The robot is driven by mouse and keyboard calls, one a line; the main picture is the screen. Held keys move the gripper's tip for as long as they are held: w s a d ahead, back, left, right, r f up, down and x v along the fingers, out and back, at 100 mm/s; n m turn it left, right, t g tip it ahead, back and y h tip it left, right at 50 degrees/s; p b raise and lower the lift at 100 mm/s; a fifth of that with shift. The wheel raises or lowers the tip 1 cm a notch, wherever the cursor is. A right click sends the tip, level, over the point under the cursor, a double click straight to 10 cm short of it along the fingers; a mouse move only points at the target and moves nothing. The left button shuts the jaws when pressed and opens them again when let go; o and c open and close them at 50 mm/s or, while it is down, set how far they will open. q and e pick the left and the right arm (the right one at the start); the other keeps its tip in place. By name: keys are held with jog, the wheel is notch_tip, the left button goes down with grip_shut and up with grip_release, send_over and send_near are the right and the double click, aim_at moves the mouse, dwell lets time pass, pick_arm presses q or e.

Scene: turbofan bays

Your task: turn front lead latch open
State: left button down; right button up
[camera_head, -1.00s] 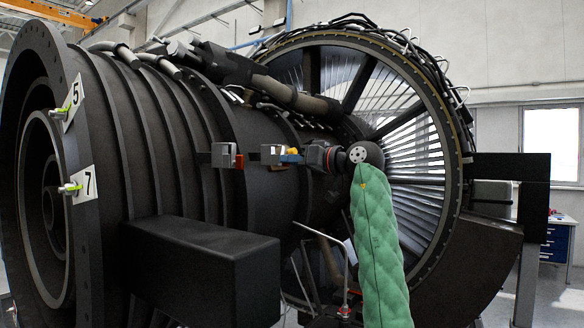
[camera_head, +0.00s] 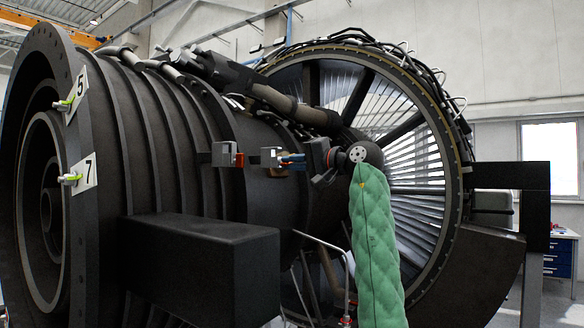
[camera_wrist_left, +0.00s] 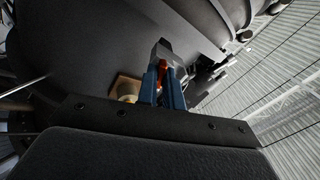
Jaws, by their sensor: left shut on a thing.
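Two small grey latch blocks stick out from the dark engine casing in the head view. The left block (camera_head: 222,154) has a red piece on its right side. The right block (camera_head: 269,157) is beside my left gripper (camera_head: 291,160), whose blue fingers reach it from the right. In the left wrist view, the blue fingers (camera_wrist_left: 163,90) are shut around an orange-red piece (camera_wrist_left: 163,69) below a dark grey block (camera_wrist_left: 162,50). The fingers hide most of this piece, so its exact angle cannot be told. My right gripper is not in view.
The ribbed engine casing (camera_head: 150,130) fills the left, with number plates 5 (camera_head: 77,95) and 7 (camera_head: 84,174). A large black box (camera_head: 200,268) juts out below the latches. A thick pipe (camera_head: 300,108) runs above. A tan block (camera_wrist_left: 126,87) sits beside the fingers in the wrist view.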

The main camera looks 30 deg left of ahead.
pick_arm(q)
jog(key=shift+m+b, duration=0.3)
jog(key=shift+m, duration=1.8)
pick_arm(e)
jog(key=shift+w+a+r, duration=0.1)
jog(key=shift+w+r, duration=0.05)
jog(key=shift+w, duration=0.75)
pick_arm(q)
jog(key=c, duration=1.5)
grip_release()
jog(key=shift+w+d, duration=0.1)
jog(key=shift+c, duration=0.2)
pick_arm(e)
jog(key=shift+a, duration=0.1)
pick_arm(q)
jog(key=shift+d+f, duration=0.1)
